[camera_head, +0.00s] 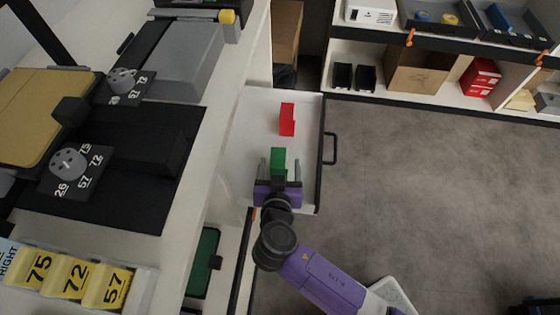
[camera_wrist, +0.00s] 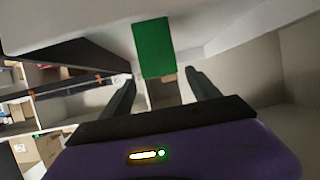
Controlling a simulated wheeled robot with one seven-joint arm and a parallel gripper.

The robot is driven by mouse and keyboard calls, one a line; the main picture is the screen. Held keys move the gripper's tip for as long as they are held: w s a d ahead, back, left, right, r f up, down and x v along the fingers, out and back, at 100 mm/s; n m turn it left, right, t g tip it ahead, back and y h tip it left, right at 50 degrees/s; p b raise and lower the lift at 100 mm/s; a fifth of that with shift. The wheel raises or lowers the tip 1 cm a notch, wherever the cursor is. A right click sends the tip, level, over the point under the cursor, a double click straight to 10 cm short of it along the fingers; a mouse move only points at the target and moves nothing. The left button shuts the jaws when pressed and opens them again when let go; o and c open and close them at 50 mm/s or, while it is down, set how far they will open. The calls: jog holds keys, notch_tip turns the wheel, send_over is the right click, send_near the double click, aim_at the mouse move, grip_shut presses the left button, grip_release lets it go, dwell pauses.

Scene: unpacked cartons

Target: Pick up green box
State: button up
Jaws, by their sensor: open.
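The green box (camera_head: 278,159) lies in an open white drawer (camera_head: 248,135), close in front of my gripper. My gripper (camera_head: 279,168) is inside the drawer near its front-facing end, with its two fingers spread apart. In the wrist view the green box (camera_wrist: 154,48) shows as an upright green face ahead of the fingers, roughly centred between the two fingertips (camera_wrist: 160,84). Whether the box's near end is between the fingers cannot be told. The gripper holds nothing that I can see.
A red box (camera_head: 287,120) lies in the same drawer beyond the green box. The drawer walls stand close on both sides, with a black handle (camera_head: 331,148) on the right. A white counter (camera_head: 190,200) runs along the left.

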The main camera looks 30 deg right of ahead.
aim_at(280, 152)
jog(key=x, duration=0.7)
jog(key=shift+w+a, duration=0.1)
jog(key=shift+a, duration=0.05)
